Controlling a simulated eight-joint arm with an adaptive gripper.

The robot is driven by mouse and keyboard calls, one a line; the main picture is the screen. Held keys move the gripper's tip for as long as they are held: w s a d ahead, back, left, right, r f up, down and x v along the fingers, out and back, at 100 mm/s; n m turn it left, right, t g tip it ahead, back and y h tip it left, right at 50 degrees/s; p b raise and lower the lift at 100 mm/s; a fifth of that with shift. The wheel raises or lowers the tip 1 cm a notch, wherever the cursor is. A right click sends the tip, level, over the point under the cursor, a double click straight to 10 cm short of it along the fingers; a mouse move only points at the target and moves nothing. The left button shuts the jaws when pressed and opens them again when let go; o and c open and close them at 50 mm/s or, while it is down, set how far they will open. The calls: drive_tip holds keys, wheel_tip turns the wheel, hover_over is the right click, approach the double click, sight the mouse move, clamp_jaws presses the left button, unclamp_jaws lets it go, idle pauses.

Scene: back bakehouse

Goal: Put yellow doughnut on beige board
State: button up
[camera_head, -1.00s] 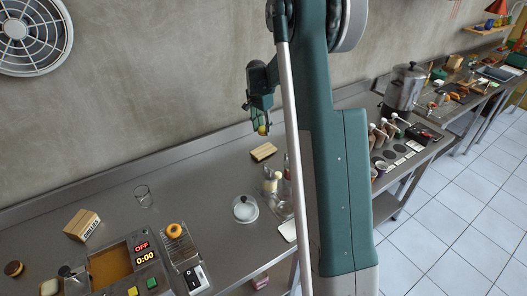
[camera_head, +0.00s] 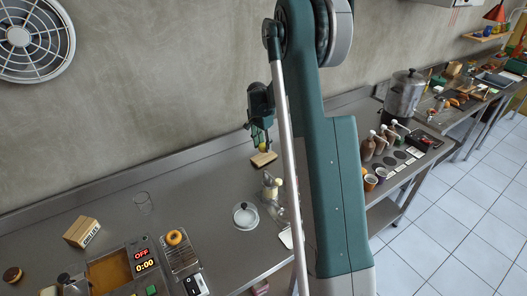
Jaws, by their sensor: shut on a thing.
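My gripper (camera_head: 262,142) hangs from the arm near the back wall, fingers pointing down. It is shut on the yellow doughnut (camera_head: 263,148), of which only a small yellow patch shows between the fingers. The beige board (camera_head: 264,160) is a small light-wood slab on the steel counter, right under the gripper in the picture. The doughnut is very close to the board's back edge in this view; I cannot tell whether they touch.
Right of the board, bottles (camera_head: 271,186) stand partly behind my arm. A glass-lidded dish (camera_head: 244,214) is in front. A golden doughnut (camera_head: 175,238) lies on a rack by the fryer (camera_head: 108,270). A clear glass (camera_head: 142,202) stands left; counter between is free.

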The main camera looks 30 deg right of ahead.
sight(263, 150)
idle(0.3)
drive_tip(key=shift+f, duration=1.9)
drive_tip(key=shift+f, duration=0.1)
drive_tip(key=o, duration=0.7)
drive_tip(key=r, duration=0.4)
drive_tip(key=a+r, duration=0.1)
drive_tip(key=r, duration=0.7)
drive_tip(key=shift+s+a+r, duration=0.1)
drive_tip(key=shift+s+a, duration=0.05)
drive_tip(key=shift+a, duration=0.05)
